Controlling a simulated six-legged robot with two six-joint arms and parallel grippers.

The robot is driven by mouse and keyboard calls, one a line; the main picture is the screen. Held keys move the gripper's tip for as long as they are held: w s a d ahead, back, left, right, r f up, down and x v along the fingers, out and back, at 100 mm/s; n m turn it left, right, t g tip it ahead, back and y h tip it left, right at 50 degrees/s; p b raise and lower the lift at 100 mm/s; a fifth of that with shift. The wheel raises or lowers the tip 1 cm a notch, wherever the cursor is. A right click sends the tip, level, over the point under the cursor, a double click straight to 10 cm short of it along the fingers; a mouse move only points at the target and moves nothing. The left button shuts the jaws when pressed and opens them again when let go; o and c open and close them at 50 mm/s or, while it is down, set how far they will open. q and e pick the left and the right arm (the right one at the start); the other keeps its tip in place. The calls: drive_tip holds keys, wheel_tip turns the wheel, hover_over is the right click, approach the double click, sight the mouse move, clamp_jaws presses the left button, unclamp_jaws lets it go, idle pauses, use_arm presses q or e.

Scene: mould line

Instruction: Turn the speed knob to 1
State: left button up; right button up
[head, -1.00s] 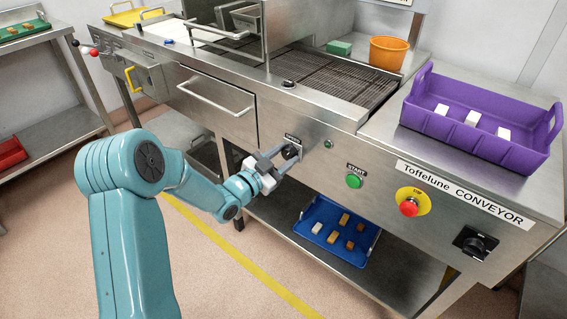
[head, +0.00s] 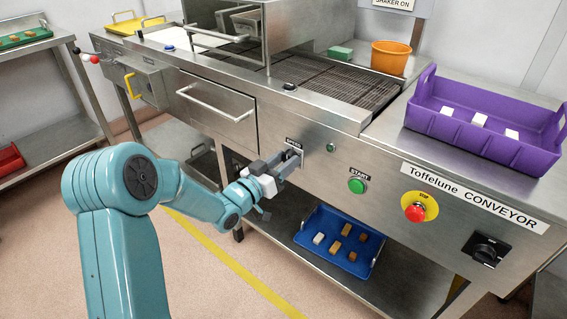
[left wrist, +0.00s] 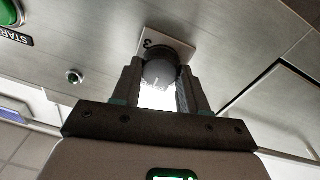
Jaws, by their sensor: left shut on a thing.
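The speed knob is a dark round knob (left wrist: 160,73) on the conveyor's front panel, in front of a small pale plate (left wrist: 172,45) with a mark like a 3 at its edge. My left gripper (left wrist: 160,84) is shut on the knob, one finger on each side. The knob's pointer setting cannot be read. My right gripper is not in view.
A blue tray (head: 331,267) lies on the shelf below. A drawer handle (head: 212,103) juts out to the left.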

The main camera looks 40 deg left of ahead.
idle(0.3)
use_arm(q)
drive_tip(key=o, duration=1)
drive_tip(key=shift+o, duration=0.2)
drive_tip(key=s+a+f, duration=0.1)
drive_tip(key=s+a, duration=0.1)
drive_tip(key=s, duration=1.4)
drive_tip(key=shift+s+p, duration=0.15)
drive_tip(key=shift+p, duration=0.15)
drive_tip(key=shift+d, duration=0.1)
